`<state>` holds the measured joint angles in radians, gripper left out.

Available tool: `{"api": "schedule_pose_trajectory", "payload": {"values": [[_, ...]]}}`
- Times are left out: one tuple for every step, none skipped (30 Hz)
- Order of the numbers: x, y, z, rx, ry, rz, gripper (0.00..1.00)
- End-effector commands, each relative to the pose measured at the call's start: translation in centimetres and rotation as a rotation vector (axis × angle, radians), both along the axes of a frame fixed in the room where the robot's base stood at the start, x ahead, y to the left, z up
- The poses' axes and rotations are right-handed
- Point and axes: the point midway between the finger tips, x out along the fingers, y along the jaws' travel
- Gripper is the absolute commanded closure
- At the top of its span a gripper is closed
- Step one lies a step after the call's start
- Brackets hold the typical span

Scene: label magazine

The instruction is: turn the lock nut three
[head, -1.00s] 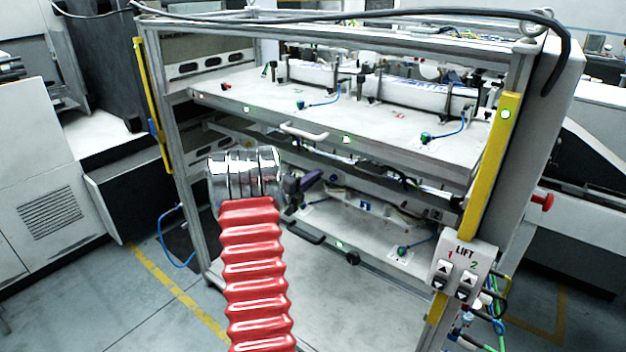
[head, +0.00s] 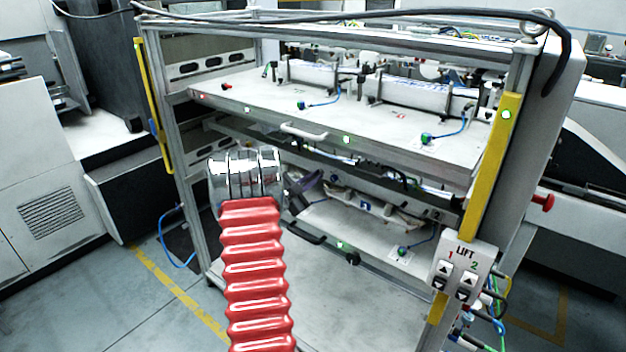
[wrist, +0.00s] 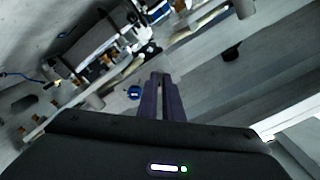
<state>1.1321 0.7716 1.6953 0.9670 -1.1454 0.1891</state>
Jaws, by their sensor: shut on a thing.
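My gripper (head: 306,184) reaches in at the left part of the frame's lower shelf, below the upper shelf's front handle. In the wrist view its two purple fingers (wrist: 160,84) are close together and shut on a small part, taken as the lock nut. The fingers hide nearly all of it, and I cannot read a number on it. A round blue marker (wrist: 134,92) lies just left of the fingers. In the head view a blue label with a white mark (head: 365,206) shows right of my gripper on the lower level.
The upper shelf (head: 270,113) with its handle (head: 303,131) overhangs the lower shelf (head: 375,262). The lower shelf's dark handle (head: 305,233) is below my gripper. A lift button box (head: 464,270) hangs on the right post. Open floor lies at the left front.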

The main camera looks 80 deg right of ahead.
Motion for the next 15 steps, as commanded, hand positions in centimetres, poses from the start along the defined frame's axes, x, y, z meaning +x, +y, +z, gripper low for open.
{"api": "schedule_pose_trajectory", "payload": {"values": [[0.4,0.04,-0.38,0.026,0.041,0.009,1.0],[0.4,0.04,-0.38,0.037,0.067,0.01,1.0],[0.41,0.04,-0.37,0.052,0.102,0.01,1.0],[0.41,0.04,-0.37,0.063,0.128,0.01,1.0],[0.42,0.04,-0.38,0.074,0.154,0.009,1.0],[0.42,0.04,-0.38,0.089,0.189,0.009,1.0],[0.42,0.04,-0.38,0.1,0.216,0.01,1.0],[0.42,0.04,-0.38,0.111,0.242,0.01,1.0],[0.42,0.04,-0.38,0.126,0.278,0.01,1.0],[0.42,0.04,-0.38,0.138,0.303,0.01,1.0],[0.42,0.04,-0.38,0.149,0.329,0.01,1.0],[0.43,0.04,-0.38,0.163,0.363,0.011,1.0],[0.43,0.04,-0.38,0.174,0.388,0.011,1.0],[0.43,0.04,-0.38,0.184,0.412,0.011,1.0],[0.44,0.04,-0.38,0.197,0.443,0.011,1.0]]}}
